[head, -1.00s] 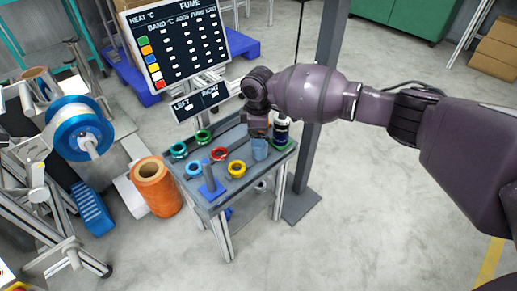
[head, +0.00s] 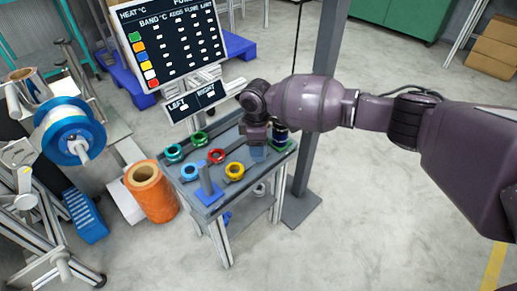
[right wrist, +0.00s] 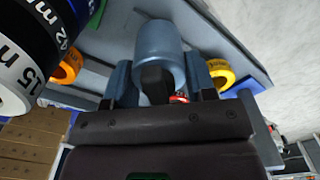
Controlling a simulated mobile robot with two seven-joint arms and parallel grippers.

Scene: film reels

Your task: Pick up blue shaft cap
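The blue shaft cap (head: 258,153) is a dull blue cylinder on the front right part of the small grey table. My right gripper (head: 257,139) points down over it and hides its upper part in the head view. In the right wrist view the cap (right wrist: 158,50) lies between the two fingers of my right gripper (right wrist: 159,78), one on each side. The fingers are very close to its sides; whether they press on it does not show. My left gripper is in neither view.
On the grey table (head: 219,205) are several coloured rings, including a yellow one (head: 235,172) and a red one (head: 216,156), and a blue post stand (head: 207,184). A dark labelled bottle (right wrist: 22,55) stands close beside the gripper. A sign board (head: 175,45) rises behind.

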